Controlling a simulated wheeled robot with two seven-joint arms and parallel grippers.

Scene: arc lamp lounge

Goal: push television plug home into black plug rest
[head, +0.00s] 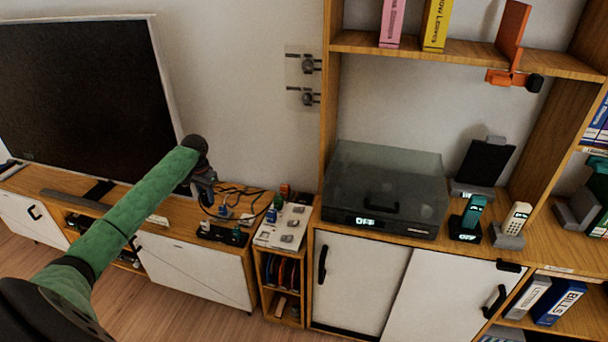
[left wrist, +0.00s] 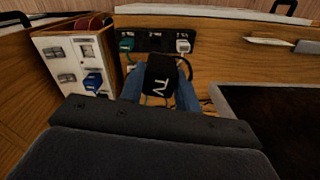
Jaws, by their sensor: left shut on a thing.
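My left gripper (head: 208,200) reaches over the low wooden sideboard in the head view. In the left wrist view its blue fingers (left wrist: 160,92) are shut on the television plug (left wrist: 160,78), a black block marked TV. The black plug rest (left wrist: 155,36) is a dark strip just beyond the plug, with a teal plug at its left and a white plug at its right. The TV plug lines up roughly with the strip's middle; its front end and any contact are hidden. The rest also shows in the head view (head: 222,236), below the gripper. My right gripper is not in view.
A white panel (head: 283,227) with switches and a blue plug stands beside the rest. Cables (head: 240,192) lie behind on the sideboard. A large television (head: 85,100) stands at the left, and a dark-lidded player (head: 385,190) at the right.

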